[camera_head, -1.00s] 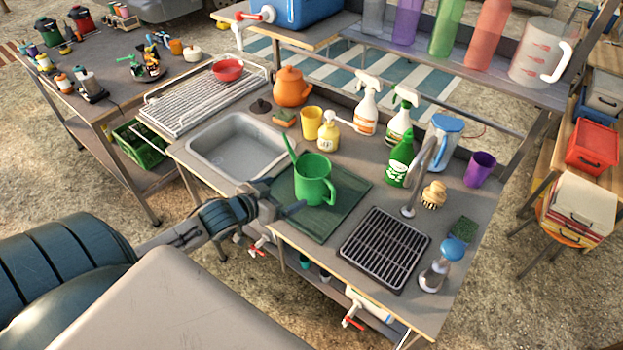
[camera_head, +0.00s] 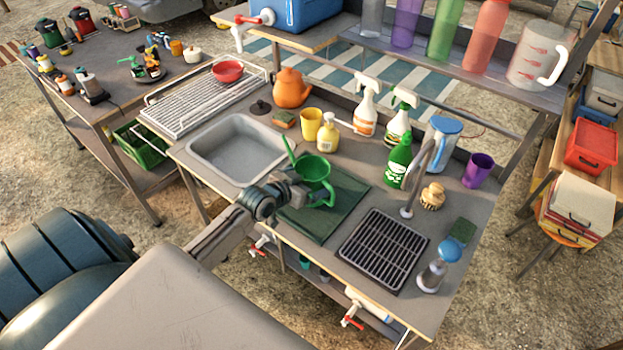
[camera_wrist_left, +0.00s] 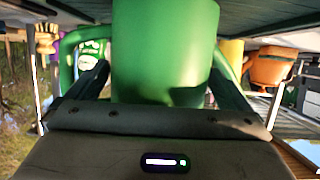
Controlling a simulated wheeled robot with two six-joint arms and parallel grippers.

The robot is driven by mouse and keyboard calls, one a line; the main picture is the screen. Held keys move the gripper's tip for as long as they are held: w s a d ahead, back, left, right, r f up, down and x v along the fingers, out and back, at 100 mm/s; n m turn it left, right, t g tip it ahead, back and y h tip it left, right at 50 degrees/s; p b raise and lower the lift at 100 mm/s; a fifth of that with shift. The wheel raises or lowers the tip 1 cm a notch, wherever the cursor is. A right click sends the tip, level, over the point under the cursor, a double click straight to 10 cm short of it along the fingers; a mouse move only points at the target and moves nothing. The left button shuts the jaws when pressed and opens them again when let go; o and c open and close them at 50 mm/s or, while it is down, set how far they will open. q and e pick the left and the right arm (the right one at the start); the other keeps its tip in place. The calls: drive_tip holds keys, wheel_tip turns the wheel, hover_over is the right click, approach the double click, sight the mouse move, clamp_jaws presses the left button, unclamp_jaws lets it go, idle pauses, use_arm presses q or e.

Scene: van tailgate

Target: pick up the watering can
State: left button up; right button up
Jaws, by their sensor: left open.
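The green watering can (camera_head: 316,170) stands on the dark green mat (camera_head: 343,205) on the counter, right of the sink. Its handle is on the right side and its spout points up to the left. My left gripper (camera_head: 303,192) is at the can's near left side and hides part of its lower body. In the left wrist view the can's body (camera_wrist_left: 165,50) fills the space between the two fingers of the open gripper (camera_wrist_left: 165,82). I cannot tell whether either finger touches it. My right gripper is in neither view.
The sink (camera_head: 238,148) lies left of the can. A yellow cup (camera_head: 311,124) and yellow pump bottle (camera_head: 328,136) stand behind it. A green bottle (camera_head: 398,162), the faucet (camera_head: 415,185) and a black drain grid (camera_head: 383,250) are to its right.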

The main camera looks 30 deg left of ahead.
use_arm(q)
drive_tip(key=shift+w+f, duration=0.1)
drive_tip(key=shift+w, duration=0.1)
drive_tip(key=shift+s, duration=0.1)
drive_tip(key=c, duration=0.6)
drive_tip(key=shift+c, duration=0.8)
